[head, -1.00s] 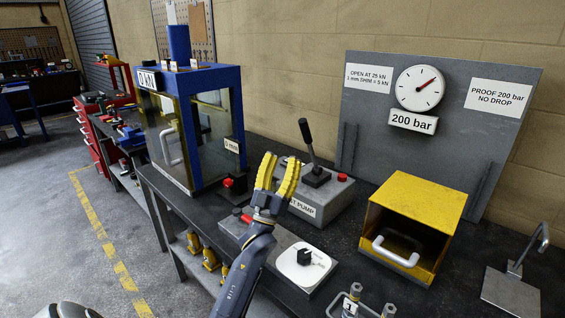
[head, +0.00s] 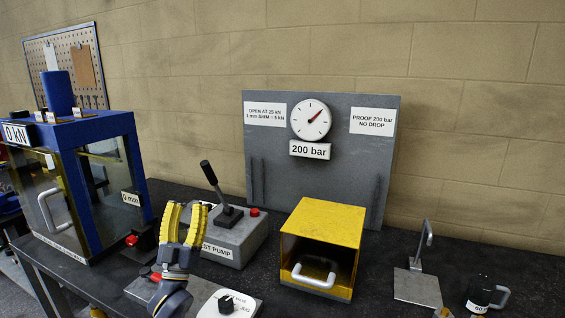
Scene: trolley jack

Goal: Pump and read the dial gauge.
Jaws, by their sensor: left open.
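The dial gauge (head: 311,120) is round and white with a red needle pointing to the upper right. It is mounted on an upright grey panel (head: 350,178), above a plate (head: 310,150) reading "200 bar". The test pump (head: 231,241) is a grey box on the bench with a black lever (head: 214,182) leaning up to the left and a red button (head: 254,212). My left gripper (head: 186,215) has yellow ribbed fingers. It is open and empty, in front of the pump's left side, and hides part of it.
A blue press frame (head: 110,190) with clear doors stands at the left. A metal stand (head: 418,286) and a black weight (head: 480,292) are at the right.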

